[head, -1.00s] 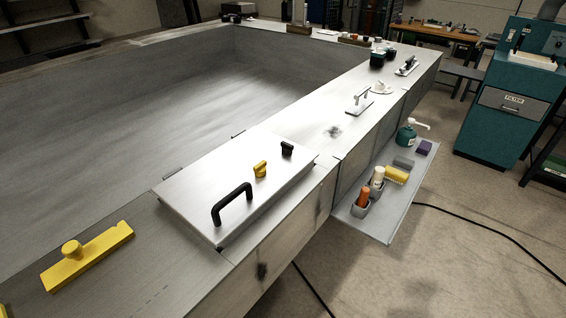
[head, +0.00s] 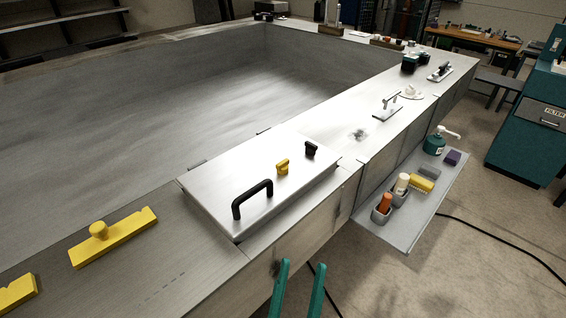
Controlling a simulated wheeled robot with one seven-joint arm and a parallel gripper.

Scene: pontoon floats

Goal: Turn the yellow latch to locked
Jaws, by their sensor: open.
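The yellow latch (head: 283,167) is a small knob standing on a pale metal hatch plate (head: 215,185). A similar black latch (head: 311,149) stands just behind it to the right, and a black arched handle (head: 252,198) is on the near side of the plate. I cannot read any lock marking from here. My gripper (head: 299,264) shows as two teal fingers at the bottom edge, apart and with nothing between them. It is in front of the counter's side, nearer to me than the latch and well clear of it.
A yellow block with a knob (head: 115,237) lies left of the hatch, and another yellow piece (head: 17,292) is at the left edge. A side shelf (head: 405,232) holds bottles, a yellow brush and a teal pump bottle (head: 434,144). A cable runs over the floor.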

